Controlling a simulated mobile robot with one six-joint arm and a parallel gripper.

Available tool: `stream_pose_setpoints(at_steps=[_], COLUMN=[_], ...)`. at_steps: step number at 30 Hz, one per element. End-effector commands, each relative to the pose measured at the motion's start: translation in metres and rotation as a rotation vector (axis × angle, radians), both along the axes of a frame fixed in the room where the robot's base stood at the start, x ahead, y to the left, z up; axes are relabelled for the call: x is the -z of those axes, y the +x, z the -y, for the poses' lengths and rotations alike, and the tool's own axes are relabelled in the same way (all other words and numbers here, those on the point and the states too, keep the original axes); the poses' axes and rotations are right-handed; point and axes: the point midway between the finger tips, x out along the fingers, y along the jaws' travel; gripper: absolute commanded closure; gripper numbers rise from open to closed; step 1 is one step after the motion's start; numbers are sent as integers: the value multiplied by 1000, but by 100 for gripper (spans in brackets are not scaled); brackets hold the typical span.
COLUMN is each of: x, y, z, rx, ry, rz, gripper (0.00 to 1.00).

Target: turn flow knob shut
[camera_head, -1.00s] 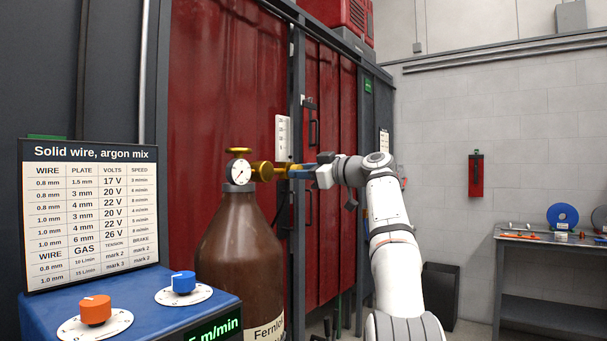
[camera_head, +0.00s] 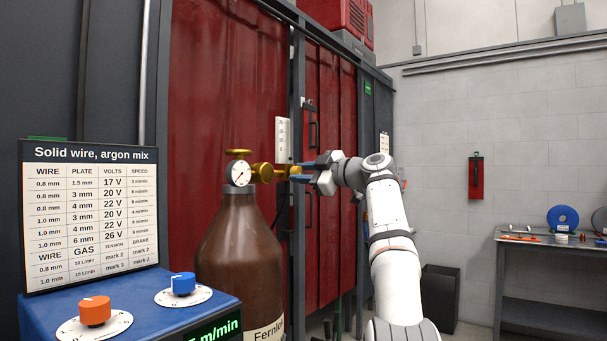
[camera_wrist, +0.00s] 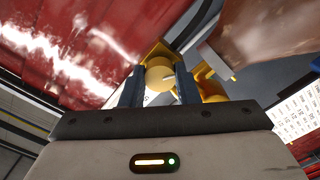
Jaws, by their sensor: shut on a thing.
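A brown gas bottle (camera_head: 238,250) carries a brass regulator (camera_head: 262,172) with a round white gauge (camera_head: 239,173). The brass flow knob (camera_head: 294,170) is on the regulator's right end. My gripper (camera_head: 300,170) reaches it from the right, its blue fingers shut on the knob. In the wrist view, the round yellow knob (camera_wrist: 160,76) sits between the two dark blue fingers of my gripper (camera_wrist: 160,86). The fingers hide parts of the knob, and its markings cannot be read.
A white flow tube (camera_head: 283,138) stands upright just above the regulator. A blue welding machine (camera_head: 135,320) with orange and blue dials and a settings chart (camera_head: 90,210) is at the left. Red curtains (camera_head: 225,80) hang behind. A workbench (camera_head: 545,242) stands far right.

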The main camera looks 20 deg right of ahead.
Motion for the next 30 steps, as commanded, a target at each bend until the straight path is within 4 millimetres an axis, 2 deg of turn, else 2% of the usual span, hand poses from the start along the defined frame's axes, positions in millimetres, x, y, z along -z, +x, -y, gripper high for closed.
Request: stream_pose_setpoints(at_steps=[6,7,15,23,30], x=[2,2,1,1,4], y=[1,1,0,-2,-30], z=[1,1,1,2,22], rx=[2,3,1,1,4], ry=[-1,-2,0,0,0], rz=[-2,-2,-2,0,0], gripper=[95,71,50,50,50])
